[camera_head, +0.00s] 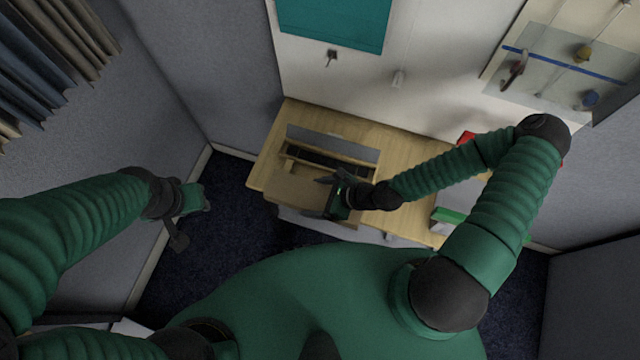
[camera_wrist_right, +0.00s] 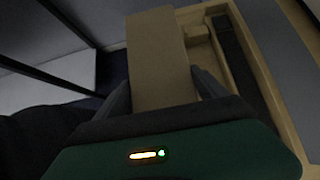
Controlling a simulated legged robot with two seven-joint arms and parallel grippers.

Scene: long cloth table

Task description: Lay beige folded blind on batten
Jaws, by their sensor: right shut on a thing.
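The beige folded blind (camera_wrist_right: 158,55) is a flat tan slab between the two dark fingers of my right gripper in the right wrist view. In the head view the blind (camera_head: 296,188) lies at the table's front edge, partly hidden by the gripper. My right gripper (camera_head: 328,183) is shut on it. Beside it is a wooden frame (camera_wrist_right: 246,72) with a dark slot; the frame also shows in the head view (camera_head: 290,152). I cannot tell which strip there is the batten. My left gripper (camera_head: 204,197) hangs empty left of the table; its jaw opening is unclear.
The wooden table (camera_head: 385,150) stands against a pale wall. A grey slab (camera_head: 333,143) lies behind the frame. A green-and-white box (camera_head: 448,216) and a red item (camera_head: 466,138) are at the right. Dark carpet (camera_head: 232,235) is clear at the left.

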